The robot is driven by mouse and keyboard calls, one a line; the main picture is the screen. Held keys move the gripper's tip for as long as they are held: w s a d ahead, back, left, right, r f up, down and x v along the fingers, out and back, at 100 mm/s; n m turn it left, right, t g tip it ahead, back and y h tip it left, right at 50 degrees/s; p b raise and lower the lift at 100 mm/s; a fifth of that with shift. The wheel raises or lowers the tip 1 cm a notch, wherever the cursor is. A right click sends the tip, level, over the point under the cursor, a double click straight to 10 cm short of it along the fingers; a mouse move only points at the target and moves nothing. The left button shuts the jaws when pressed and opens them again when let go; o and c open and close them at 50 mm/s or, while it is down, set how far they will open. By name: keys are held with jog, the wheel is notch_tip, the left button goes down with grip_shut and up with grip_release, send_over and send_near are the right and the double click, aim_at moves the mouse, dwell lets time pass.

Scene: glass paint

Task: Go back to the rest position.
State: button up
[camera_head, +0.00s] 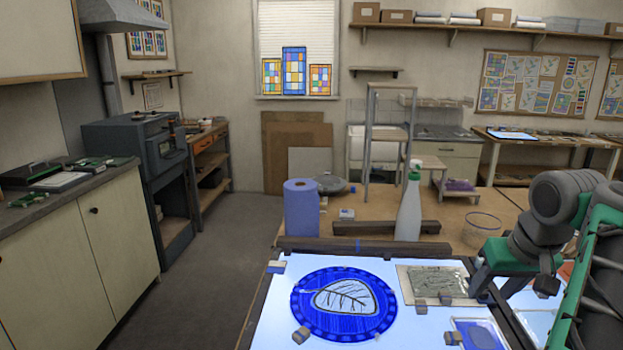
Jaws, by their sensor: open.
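My arm comes in from the right edge. My gripper (498,288) hangs at the lower right, over the right side of the lit work surface (412,328). Its dark fingers are apart, and I see nothing held between them. A round blue glass panel (318,306) with a pale leaf design lies on the lit surface, left of and apart from my gripper. A textured greenish sheet (437,281) on a pale backing lies close to the left of my gripper.
A blue paper roll (301,208), a white spray bottle (409,207) and a clear bowl (482,226) stand behind the lit surface. Dark bars (347,246) lie along its back. Open floor (214,260) is at left.

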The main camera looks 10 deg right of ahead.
jog(key=w+a+f+n+y, duration=0.15)
jog(key=a+f, duration=0.25)
jog(key=a, duration=0.4)
jog(key=w+a+f, duration=0.3)
jog(key=a+f, duration=0.1)
jog(key=a, duration=0.5)
jog(key=s+a+f+n, duration=0.1)
jog(key=s+a+f, duration=0.3)
jog(key=a+f, duration=0.1)
jog(key=s+a+f+n+g+b, duration=0.1)
jog(key=s+a+f, duration=0.2)
jog(key=a+f, duration=0.3)
jog(key=shift+s+a+f, duration=0.25)
jog(key=shift+s+f, duration=0.15)
jog(key=shift+f, duration=0.15)
jog(key=shift+h, duration=0.25)
